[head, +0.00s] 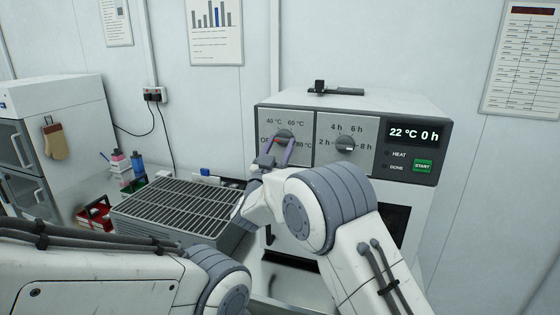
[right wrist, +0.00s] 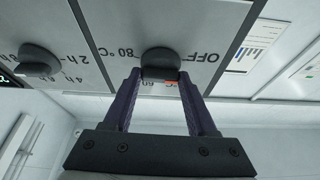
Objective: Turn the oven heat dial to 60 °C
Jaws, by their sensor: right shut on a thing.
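The oven (head: 345,98) stands against the wall with two dials on its front. The heat dial (head: 284,134), a dark knob, sits among the OFF, 40, 60 and 80 °C marks; it also shows in the right wrist view (right wrist: 160,60). My right gripper (head: 279,150) is shut on this dial, one purple finger on either side, as the right wrist view (right wrist: 160,88) shows. A small red mark shows at the dial; its exact setting is hard to read. My left arm crosses the lower left, its gripper out of view.
The time dial (head: 345,143) is just right of the heat dial. The display (head: 413,134) reads 22 °C 0 h, above a green START button (head: 423,166). A grey grated box (head: 180,208) stands left of the oven, with bottles (head: 121,163) behind it.

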